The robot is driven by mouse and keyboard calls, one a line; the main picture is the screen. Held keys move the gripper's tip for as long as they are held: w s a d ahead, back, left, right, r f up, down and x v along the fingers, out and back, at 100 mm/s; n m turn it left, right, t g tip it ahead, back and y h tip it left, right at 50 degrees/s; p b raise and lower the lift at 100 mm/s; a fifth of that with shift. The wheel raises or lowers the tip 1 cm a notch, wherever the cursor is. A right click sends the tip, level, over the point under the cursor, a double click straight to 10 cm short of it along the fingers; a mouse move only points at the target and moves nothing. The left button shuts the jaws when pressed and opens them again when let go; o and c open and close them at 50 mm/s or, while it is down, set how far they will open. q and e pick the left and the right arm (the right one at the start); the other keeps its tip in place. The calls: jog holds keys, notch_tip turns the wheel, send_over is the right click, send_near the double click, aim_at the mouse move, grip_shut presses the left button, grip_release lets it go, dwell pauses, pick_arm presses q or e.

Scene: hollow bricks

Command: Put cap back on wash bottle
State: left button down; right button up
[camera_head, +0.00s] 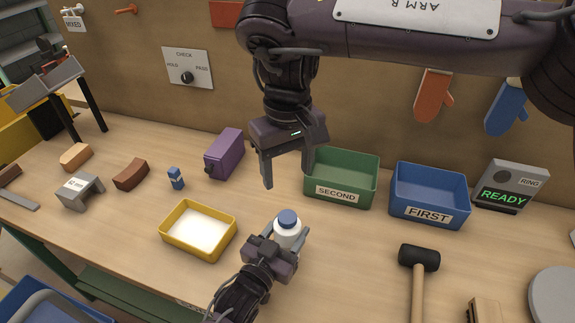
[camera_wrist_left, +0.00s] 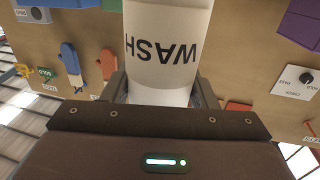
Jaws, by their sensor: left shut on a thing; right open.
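The lettering WASH shows on the bottle in the left wrist view (camera_wrist_left: 165,50). My left gripper (camera_head: 283,243) is shut around the bottle's body; its fingers also show on both sides of the bottle in the left wrist view (camera_wrist_left: 160,92). My right gripper (camera_head: 287,168) hangs open and empty above and behind the bottle, fingers pointing down.
A yellow tray (camera_head: 165,240) with a white bottom lies left of the bottle. Green SECOND (camera_head: 340,197) and blue FIRST (camera_head: 430,215) bins stand behind and right.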

pick_arm(q)
jog(key=shift+c, duration=2.4)
grip_release()
jog(key=b+v, duration=0.1)
jog(key=v, duration=0.6)
jog(key=shift+b, duration=0.3)
jog(key=shift+s+a, duration=0.2)
jog(key=shift+s, duration=0.15)
jog(key=shift+s, duration=0.1)
